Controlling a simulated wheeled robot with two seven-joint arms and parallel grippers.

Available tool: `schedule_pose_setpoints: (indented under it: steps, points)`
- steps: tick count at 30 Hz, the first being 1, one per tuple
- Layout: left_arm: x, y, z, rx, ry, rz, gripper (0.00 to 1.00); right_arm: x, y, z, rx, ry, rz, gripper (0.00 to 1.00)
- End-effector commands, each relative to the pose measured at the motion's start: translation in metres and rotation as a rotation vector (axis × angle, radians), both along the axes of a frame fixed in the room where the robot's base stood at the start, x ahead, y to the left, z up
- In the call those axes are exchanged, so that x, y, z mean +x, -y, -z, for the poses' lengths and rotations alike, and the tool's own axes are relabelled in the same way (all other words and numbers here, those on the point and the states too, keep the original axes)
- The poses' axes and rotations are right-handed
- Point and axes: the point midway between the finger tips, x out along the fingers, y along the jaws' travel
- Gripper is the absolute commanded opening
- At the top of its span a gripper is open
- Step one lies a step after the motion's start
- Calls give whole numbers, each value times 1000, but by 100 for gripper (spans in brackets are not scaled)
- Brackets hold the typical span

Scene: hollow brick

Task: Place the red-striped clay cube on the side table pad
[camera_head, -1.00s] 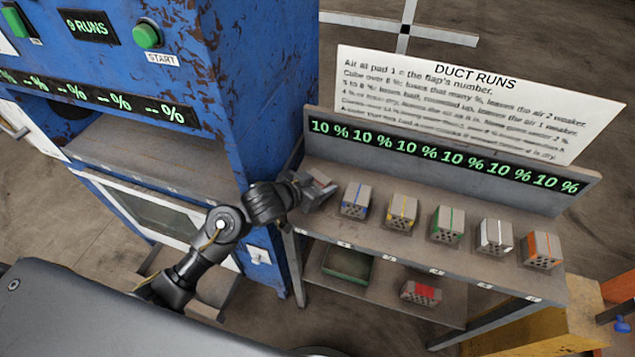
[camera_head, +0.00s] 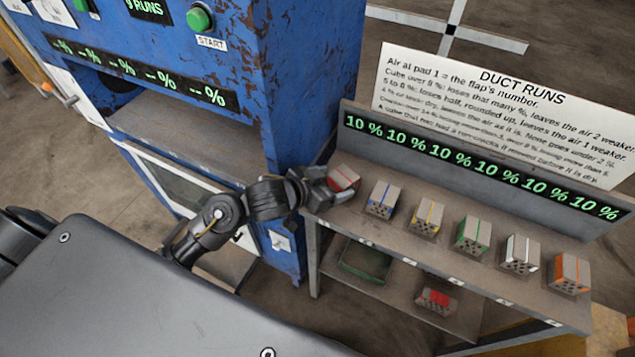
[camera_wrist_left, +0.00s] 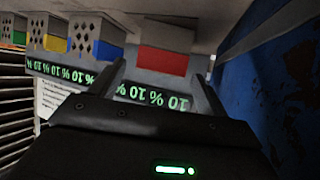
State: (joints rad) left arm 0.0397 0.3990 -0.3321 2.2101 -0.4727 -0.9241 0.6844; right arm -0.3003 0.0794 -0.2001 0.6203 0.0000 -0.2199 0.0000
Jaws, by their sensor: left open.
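The red-striped clay cube (camera_head: 343,178), grey with a red band, stands at the left end of the side table's top (camera_head: 400,240), first in the row. It also shows in the wrist view (camera_wrist_left: 162,58), which is upside down. My left gripper (camera_head: 320,189) is open at the cube. In the wrist view its two fingertips (camera_wrist_left: 160,75) lie on either side of the cube, with gaps showing; I cannot tell how deep the cube sits between them. The pad under this cube is hidden. My right gripper is not in view.
Cubes with blue (camera_head: 383,199), yellow (camera_head: 427,217), green (camera_head: 473,234), white (camera_head: 520,254) and orange (camera_head: 569,273) stripes continue the row. Behind is a panel reading 10 % (camera_head: 480,168). The lower shelf holds a green tray (camera_head: 365,262) and a red-marked block (camera_head: 437,299). A blue cabinet (camera_head: 300,90) stands left.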

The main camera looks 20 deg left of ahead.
Motion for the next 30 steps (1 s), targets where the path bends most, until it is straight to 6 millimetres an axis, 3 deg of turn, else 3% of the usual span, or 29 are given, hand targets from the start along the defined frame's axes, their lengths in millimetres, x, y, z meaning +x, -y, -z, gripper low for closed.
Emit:
schedule_pose_setpoints:
  steps: [4, 10, 30]
  points:
    - [-23, -12, -16, 4, 2, 1, 76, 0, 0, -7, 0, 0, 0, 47]
    - [-41, -21, -26, 2, 0, 0, 76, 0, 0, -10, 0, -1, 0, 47]
    - [-45, -22, -28, -1, 0, 0, 76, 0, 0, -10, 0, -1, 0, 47]
